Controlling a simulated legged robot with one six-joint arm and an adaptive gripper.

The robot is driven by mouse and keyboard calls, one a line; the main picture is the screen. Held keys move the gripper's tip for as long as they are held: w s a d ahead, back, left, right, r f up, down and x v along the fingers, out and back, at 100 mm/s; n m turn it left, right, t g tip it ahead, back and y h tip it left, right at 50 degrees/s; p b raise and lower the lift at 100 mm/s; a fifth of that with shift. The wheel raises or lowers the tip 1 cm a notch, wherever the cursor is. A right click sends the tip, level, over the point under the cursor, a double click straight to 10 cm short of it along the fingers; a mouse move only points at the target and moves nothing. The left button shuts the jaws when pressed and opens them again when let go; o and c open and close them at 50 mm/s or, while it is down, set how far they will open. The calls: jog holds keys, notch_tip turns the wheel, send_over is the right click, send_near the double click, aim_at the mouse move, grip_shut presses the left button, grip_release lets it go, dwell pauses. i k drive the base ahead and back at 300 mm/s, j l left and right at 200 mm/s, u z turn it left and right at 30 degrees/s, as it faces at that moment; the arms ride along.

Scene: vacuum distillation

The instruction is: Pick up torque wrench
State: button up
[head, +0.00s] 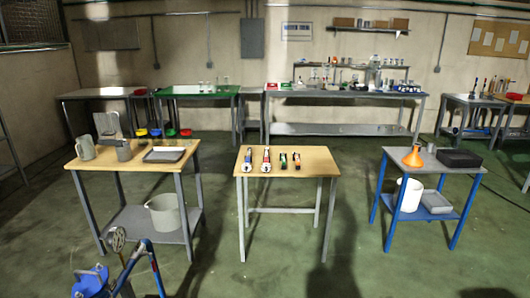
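I cannot make out a torque wrench for certain. On the wooden table (255,168) in the middle, several small tool-like items lie side by side. Two longer ones are red and white, a left one (247,160) and a right one (266,160). To their right lie two shorter dark items with green and orange parts, one (283,160) and another (297,160). They are too small to name exactly. My gripper is not in view.
A left table (130,166) holds a grey jug (84,148) and a tray (164,155). Blue equipment (92,280) stands at bottom left. Green floor is open between the tables.

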aim_at(250, 150)
jog(key=i, duration=1.45)
jog(key=i+u, duration=0.35)
jog(key=i, duration=0.4)
jog(key=i+l+u, duration=0.1)
jog(key=i+u, duration=0.25)
jog(key=i, duration=0.4)
jog(key=i+j, duration=0.2)
jog(key=i, duration=0.2)
jog(key=i+j+z, duration=0.1)
jog(key=i, duration=0.25)
jog(key=i+j, duration=0.25)
jog(key=i, duration=0.15)
jog(key=z, duration=0.05)
